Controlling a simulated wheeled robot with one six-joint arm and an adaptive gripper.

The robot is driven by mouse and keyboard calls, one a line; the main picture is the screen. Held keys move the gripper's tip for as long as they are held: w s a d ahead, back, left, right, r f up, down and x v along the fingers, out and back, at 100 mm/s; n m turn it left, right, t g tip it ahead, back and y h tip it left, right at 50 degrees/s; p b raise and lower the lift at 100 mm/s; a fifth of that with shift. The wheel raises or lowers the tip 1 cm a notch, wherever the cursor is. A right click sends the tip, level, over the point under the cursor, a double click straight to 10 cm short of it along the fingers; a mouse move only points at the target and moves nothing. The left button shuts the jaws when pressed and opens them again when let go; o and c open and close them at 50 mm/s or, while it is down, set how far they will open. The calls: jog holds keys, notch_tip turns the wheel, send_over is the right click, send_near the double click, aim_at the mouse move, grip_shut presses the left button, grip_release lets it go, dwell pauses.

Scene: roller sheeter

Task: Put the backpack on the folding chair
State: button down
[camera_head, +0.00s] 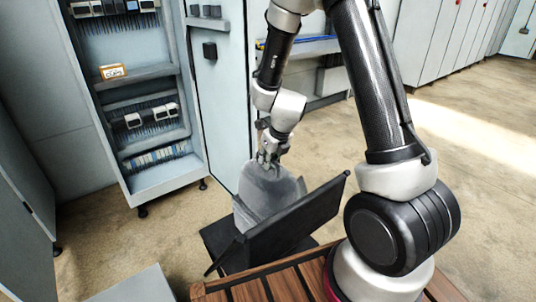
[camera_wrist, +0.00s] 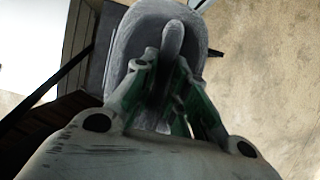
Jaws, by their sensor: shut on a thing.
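The grey backpack (camera_head: 262,190) is upright over the seat of the black folding chair (camera_head: 293,226). The chair's backrest hides its lower part, so I cannot tell whether it touches the seat. My gripper (camera_head: 268,157) is at the top of the backpack, fingers pointing down. In the wrist view, my gripper (camera_wrist: 163,75) is shut on the backpack's top loop, and the rounded grey body of the backpack (camera_wrist: 205,40) lies beyond the fingers. The chair's backrest is on the side towards me, and part of the dark seat shows at the left of the backpack.
An open grey cabinet (camera_head: 192,148) with shelves of electrical parts stands behind the chair at the left. A light grey surface (camera_head: 137,286) is at the lower left. More grey cabinets (camera_head: 445,40) line the back right. The beige floor at the right is clear.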

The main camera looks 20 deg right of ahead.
jog(key=shift+w, duration=0.1)
jog(key=c, duration=1.4)
grip_release()
jog(key=shift+c, duration=0.2)
jog(key=s+d+r+n, duration=0.2)
jog(key=s+r+n, duration=0.2)
jog(key=r, duration=0.5)
jog(key=s+d+r+n, duration=0.2)
jog(key=s+r+n, duration=0.25)
jog(key=r, duration=0.35)
jog(key=s+d+r+n, duration=0.2)
jog(key=s+r+n, duration=0.1)
jog(key=s+n, duration=0.3)
jog(key=s+d+r+n+h, duration=0.1)
jog(key=s+d+r+n, duration=0.1)
jog(key=s+n, duration=0.5)
jog(key=s+d+r+n, duration=0.2)
jog(key=s+r+n, duration=0.3)
jog(key=n, duration=0.6)
jog(key=shift+s+d, duration=0.3)
jog(key=shift+s, duration=0.4)
